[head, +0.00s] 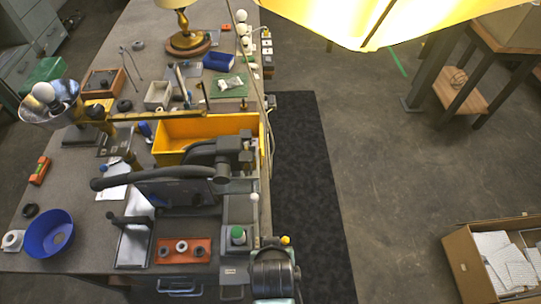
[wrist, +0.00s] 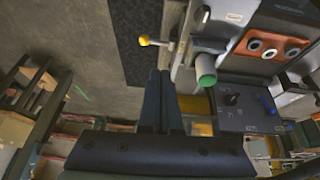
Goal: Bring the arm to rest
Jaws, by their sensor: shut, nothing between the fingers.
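My gripper (wrist: 162,74) shows in the wrist view as two dark fingers lying side by side, closed together with nothing between them. The fingers point toward the grey floor and a dark mat (wrist: 140,28). A green knob (wrist: 206,68) is just right of the fingertips, and a lever with a yellow ball (wrist: 145,40) is beyond them. They look apart from the fingers, though depth is hard to judge. I cannot clearly pick out the gripper in the head view.
The workbench (head: 95,245) holds a yellow bin (head: 200,124), a blue bowl (head: 48,233), an orange tray (head: 182,250) and a brass lamp (head: 188,40). A large lit yellow shade (head: 335,18) hangs at top. Open floor (head: 390,190) lies right; a cardboard box (head: 468,268) stands there.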

